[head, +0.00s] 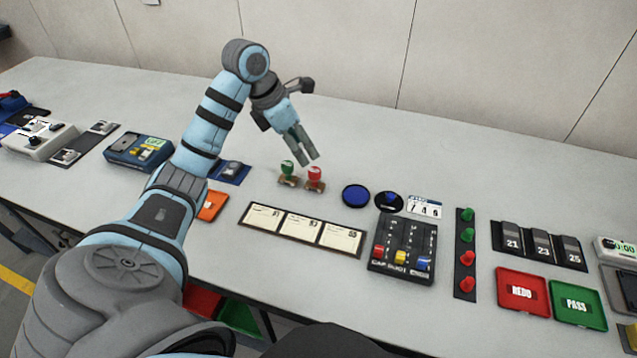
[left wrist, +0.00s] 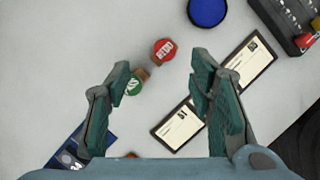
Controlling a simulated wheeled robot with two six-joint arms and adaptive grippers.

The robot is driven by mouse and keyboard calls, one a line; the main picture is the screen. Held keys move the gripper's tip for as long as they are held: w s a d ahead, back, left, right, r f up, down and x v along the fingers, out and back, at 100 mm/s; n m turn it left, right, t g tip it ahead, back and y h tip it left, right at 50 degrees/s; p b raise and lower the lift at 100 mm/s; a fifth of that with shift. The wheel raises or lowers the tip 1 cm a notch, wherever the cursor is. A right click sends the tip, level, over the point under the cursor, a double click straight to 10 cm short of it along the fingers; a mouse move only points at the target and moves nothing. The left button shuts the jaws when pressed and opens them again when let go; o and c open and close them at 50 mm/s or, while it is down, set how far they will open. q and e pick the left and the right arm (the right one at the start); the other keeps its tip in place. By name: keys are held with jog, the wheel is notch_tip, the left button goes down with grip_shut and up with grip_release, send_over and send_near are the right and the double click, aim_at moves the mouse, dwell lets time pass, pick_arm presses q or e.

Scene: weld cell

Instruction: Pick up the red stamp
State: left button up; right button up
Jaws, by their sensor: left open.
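The red stamp (head: 315,175) stands upright on the table, just right of the green stamp (head: 288,170), both on small brown bases. My left gripper (head: 308,155) is open and empty, above and behind the two stamps in the head view. In the left wrist view the red stamp (left wrist: 163,50) lies ahead, between the lines of the two fingers and beyond their tips. The green stamp (left wrist: 134,83) is nearer the left finger there. My left gripper's fingers (left wrist: 157,75) are spread wide and touch neither stamp. My right gripper is in neither view.
A blue round pad (head: 355,195) lies right of the stamps; it also shows in the left wrist view (left wrist: 207,11). A framed row of cards (head: 340,251) lies in front. A dark slider panel (head: 402,243) and several red and green pegs stand farther right. The table behind the stamps is clear.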

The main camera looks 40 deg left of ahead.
aim_at(314, 171)
pick_arm(q)
jog(key=x, duration=0.9)
jog(key=shift+s+d+f, duration=0.2)
jog(key=shift+d+f, duration=0.05)
jog(key=shift+f, duration=0.2)
grip_shut()
